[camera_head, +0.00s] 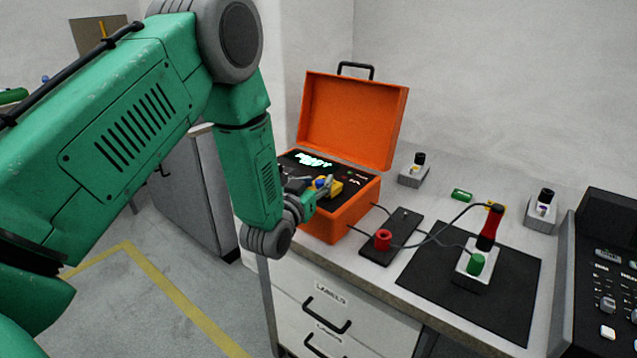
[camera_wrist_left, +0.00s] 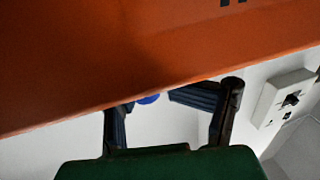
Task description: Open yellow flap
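The yellow flap (camera_head: 335,188) shows inside the open orange case, low at the front right of its dark panel. My left gripper (camera_head: 322,187) is at the case's front, close beside the flap and partly covering it. I cannot tell whether they touch. In the left wrist view, its two dark fingers (camera_wrist_left: 150,103) stand apart with a gap between them, their tips partly hidden behind the orange case wall (camera_wrist_left: 150,50). A small blue thing (camera_wrist_left: 148,99) shows in that gap. The flap is not visible there. My right gripper is not in view.
The orange case (camera_head: 350,122) has its lid up on a workbench. To its right are a black plate with a red knob (camera_head: 382,240), cables, a dark mat (camera_head: 425,277) with a red-and-green device, and a black control console (camera_head: 608,270). Drawers are below.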

